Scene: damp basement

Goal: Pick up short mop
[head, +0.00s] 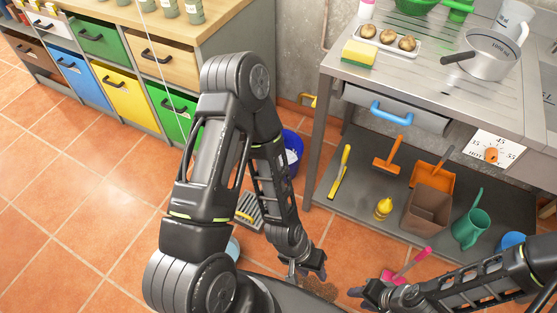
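No thing in the head view is clearly a short mop. A pink-handled tool (410,264) lies low on the right, partly hidden by my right arm; its head cannot be made out. My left gripper (312,270) points down near the floor, left of the pink handle, above a brown patch (319,289) that I cannot identify. My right gripper (368,294) is at the bottom edge, beside the lower end of the pink handle; I cannot tell whether they touch. The fingers of both grippers are too small and dark to read.
A metal workbench (330,60) has a lower shelf (350,200) with an orange-headed tool (388,165), a brown bin (428,208) and a green watering can (472,222). A blue bucket (293,150) stands behind my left arm. Coloured drawers line the left; tiled floor there is clear.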

